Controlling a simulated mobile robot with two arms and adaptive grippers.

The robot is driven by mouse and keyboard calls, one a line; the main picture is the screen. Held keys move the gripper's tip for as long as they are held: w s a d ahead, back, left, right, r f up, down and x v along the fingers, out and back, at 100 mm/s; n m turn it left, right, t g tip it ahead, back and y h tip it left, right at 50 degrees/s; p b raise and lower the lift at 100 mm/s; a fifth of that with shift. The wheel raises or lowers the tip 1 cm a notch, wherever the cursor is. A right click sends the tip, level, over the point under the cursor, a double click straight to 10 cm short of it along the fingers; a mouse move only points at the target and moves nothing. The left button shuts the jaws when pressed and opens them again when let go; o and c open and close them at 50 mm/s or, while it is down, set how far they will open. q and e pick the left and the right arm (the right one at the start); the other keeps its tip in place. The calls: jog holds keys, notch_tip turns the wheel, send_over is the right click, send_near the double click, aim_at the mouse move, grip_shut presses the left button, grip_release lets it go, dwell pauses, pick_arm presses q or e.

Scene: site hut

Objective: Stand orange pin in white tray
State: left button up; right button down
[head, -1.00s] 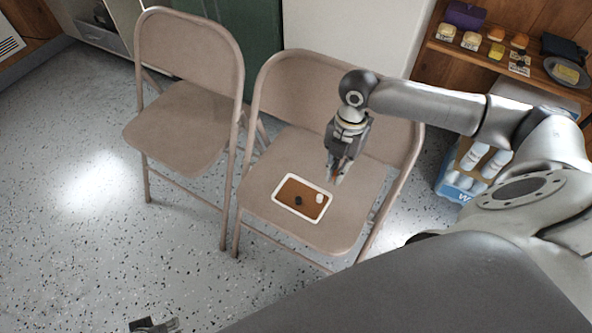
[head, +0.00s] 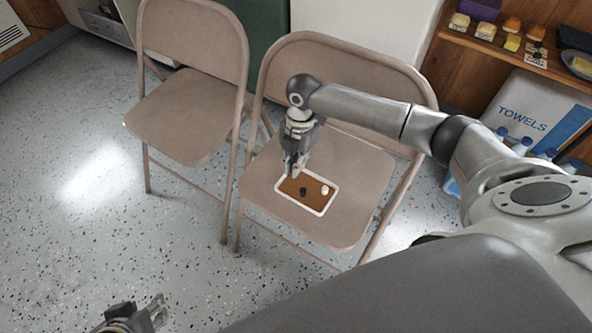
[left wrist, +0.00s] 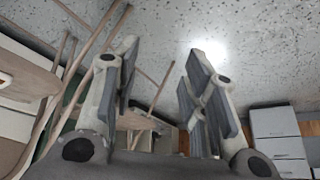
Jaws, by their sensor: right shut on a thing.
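The white tray (head: 319,212) lies on the seat of the right-hand folding chair; it has a white rim and a brown inside. A small black piece (head: 303,191) and a small white piece (head: 325,190) are in it. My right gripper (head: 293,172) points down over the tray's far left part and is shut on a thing. The orange pin is hardly visible now; an orange bit showed between these fingers earlier. I cannot tell whether the pin touches the tray. My left gripper (head: 153,313) is low over the floor; its fingers stand apart, empty, in the left wrist view (left wrist: 160,95).
The tray's chair (head: 350,225) has bare seat around the tray, and its backrest (head: 345,60) rises behind my right arm. A second folding chair (head: 180,125) stands to the left, empty. A shelf (head: 480,42) with small items and a towels box (head: 540,110) are at right.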

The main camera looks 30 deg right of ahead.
notch_tip(320, 180, down, 3)
jog(key=shift+d+r+b, duration=0.1)
jog(key=shift+r+b, duration=0.05)
jog(key=shift+b, duration=0.3)
jog(key=c, duration=1.8)
grip_release()
pick_arm(q)
jog(key=w+d+r+t+h, duration=0.1)
jog(key=w+r+t, duration=0.1)
jog(key=w, duration=0.3)
jog(key=shift+w+d+r+t, duration=0.25)
jog(key=shift+d+t, duration=0.15)
jog(key=shift+t, duration=0.2)
pick_arm(e)
jog(key=shift+r, duration=0.1)
